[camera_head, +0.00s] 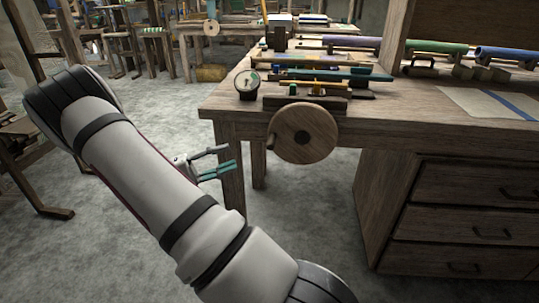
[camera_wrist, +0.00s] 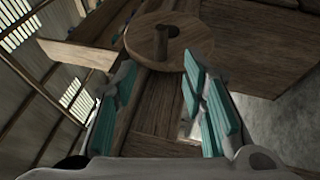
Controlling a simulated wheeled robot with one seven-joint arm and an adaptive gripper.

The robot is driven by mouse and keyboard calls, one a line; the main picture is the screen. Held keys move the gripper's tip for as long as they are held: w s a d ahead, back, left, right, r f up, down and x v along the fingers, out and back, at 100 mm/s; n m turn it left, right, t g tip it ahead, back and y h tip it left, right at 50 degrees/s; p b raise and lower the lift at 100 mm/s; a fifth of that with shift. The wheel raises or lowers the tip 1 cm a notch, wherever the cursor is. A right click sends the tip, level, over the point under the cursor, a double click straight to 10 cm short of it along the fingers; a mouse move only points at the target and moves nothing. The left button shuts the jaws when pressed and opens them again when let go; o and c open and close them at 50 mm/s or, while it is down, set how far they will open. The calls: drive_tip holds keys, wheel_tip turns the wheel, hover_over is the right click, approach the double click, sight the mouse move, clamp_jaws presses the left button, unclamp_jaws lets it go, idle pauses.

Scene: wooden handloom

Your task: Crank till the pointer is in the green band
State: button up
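A round wooden crank wheel (camera_head: 305,130) is mounted on the front edge of the wooden bench. Its peg handle (camera_head: 271,141) sticks out at the wheel's left side. In the wrist view the wheel (camera_wrist: 192,40) and its peg (camera_wrist: 161,45) lie ahead, beyond the fingertips. A small round dial (camera_head: 247,84) with a pale face stands at the bench corner, left of the wheel. Some green shows on it, but the pointer's place is too small to tell. My gripper (camera_head: 230,157) has teal finger pads, is open and empty, and is left of the wheel, apart from it.
The bench top (camera_head: 225,101) carries blue and yellow rods and tools behind the wheel. A paper sheet (camera_head: 480,101) lies at right. A drawer cabinet (camera_head: 455,215) stands below right. A bench leg (camera_head: 229,170) is close behind my gripper.

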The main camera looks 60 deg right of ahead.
sight(271, 142)
drive_tip(key=shift+h, duration=0.3)
drive_tip(key=b+x, duration=0.1)
drive_tip(key=x, duration=0.3)
drive_tip(key=b+x, duration=0.1)
drive_tip(key=x, duration=0.4)
drive_tip(key=b+x, duration=0.1)
drive_tip(key=x, duration=0.3)
drive_tip(key=shift+s+d+f+b, duration=0.2)
drive_tip(key=shift+s+d+b, duration=0.05)
drive_tip(key=shift+d+b, duration=0.15)
clamp_jaws()
